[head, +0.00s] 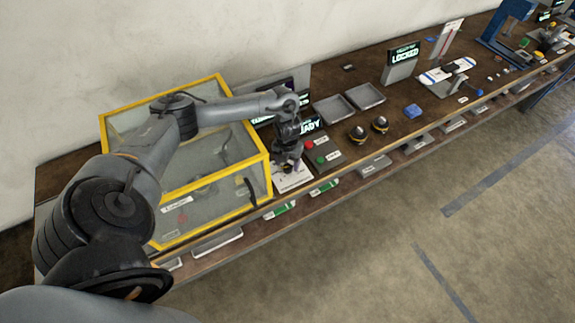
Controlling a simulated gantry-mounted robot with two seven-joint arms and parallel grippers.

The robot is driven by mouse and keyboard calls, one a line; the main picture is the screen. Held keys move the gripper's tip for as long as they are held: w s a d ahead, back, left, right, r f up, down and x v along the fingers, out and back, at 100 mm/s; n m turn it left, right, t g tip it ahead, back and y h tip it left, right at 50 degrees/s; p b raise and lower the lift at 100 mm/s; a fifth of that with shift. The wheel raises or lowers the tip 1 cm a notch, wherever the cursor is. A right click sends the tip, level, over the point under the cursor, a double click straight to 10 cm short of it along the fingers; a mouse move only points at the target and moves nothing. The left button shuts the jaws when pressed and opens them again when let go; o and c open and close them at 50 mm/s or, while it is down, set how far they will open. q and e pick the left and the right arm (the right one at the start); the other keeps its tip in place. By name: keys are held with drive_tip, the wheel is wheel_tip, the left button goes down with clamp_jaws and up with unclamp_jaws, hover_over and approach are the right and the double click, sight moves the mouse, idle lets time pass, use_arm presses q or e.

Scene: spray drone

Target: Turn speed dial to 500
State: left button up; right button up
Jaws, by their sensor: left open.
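My left arm reaches in from the left, over a yellow-framed clear enclosure (205,185). My left gripper (288,168) points down over a small white panel (290,181) at the bench's front edge, just right of the enclosure. The gripper is open. The speed dial cannot be made out; the gripper covers part of the panel, and any markings there are too small to read. A dark display with green text reading READY (309,125) stands behind the gripper, partly hidden by it. My right gripper is not in view.
A red button (309,145) and a green button (321,160) sit right of the gripper. Two grey trays (366,96), two dark round pieces (357,133) and a blue object (413,111) lie farther right. A sign reading LOCKED (404,54) stands beyond. Open floor lies in front.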

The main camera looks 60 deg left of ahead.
sight(288, 167)
use_arm(q)
wheel_tip(288, 167, up, 8)
drive_tip(key=p, duration=0.1)
drive_tip(key=shift+p, duration=0.3)
drive_tip(key=shift+r, duration=0.1)
